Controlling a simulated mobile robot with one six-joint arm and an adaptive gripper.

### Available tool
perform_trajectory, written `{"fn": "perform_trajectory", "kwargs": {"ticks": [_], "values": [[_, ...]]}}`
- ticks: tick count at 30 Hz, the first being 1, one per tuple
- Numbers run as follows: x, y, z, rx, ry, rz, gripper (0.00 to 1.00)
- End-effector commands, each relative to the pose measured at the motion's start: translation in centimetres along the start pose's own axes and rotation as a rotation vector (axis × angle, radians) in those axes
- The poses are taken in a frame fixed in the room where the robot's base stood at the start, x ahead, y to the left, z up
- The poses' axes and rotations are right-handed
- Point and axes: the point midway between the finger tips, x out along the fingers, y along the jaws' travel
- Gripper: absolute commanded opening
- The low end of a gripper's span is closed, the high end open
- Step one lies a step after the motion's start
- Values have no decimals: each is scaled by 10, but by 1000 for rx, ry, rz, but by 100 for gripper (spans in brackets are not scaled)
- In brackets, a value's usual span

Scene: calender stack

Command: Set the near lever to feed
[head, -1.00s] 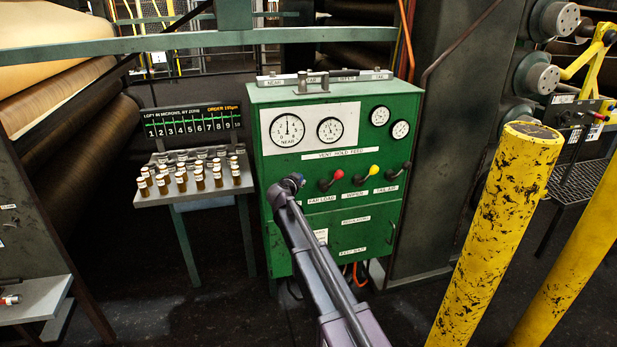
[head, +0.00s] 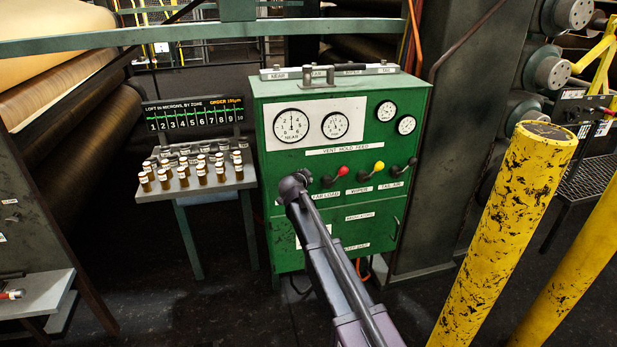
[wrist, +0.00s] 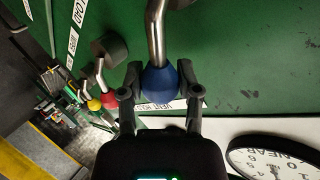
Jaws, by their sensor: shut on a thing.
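The near lever has a bent bright metal stem (wrist: 155,35) and a blue knob (wrist: 160,80), seen large in the wrist view. My gripper (wrist: 159,76) is shut on the blue knob, one finger on either side. In the head view my arm covers this lever and the gripper. The green cabinet (head: 273,110) carries a white "VENT HOLD FEED" strip (head: 345,149) above the lever row. Part of that strip shows beside the knob in the wrist view (wrist: 160,106). Which mark the near lever stands at cannot be told.
The red-knobbed lever (head: 343,171), yellow-knobbed lever (head: 379,166) and black-knobbed lever (head: 412,161) stand to the right along the cabinet. A stand of sample jars (head: 203,174) is at the left. Yellow posts (head: 505,225) stand at the right.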

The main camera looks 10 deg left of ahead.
Motion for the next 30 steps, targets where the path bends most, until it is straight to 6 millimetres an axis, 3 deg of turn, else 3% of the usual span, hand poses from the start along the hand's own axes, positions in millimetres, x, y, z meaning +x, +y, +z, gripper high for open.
{"fn": "perform_trajectory", "kwargs": {"ticks": [5, 6, 9, 10, 30], "values": [[1, -1, 1, -1, 1, 4, 0], [0, -1, 1, -2, 1, 3, 47], [0, -3, 3, -2, -1, 1, 76], [-1, -3, 3, -2, -1, 0, 79], [-2, 1, 16, 11, -4, 9, 79]]}}
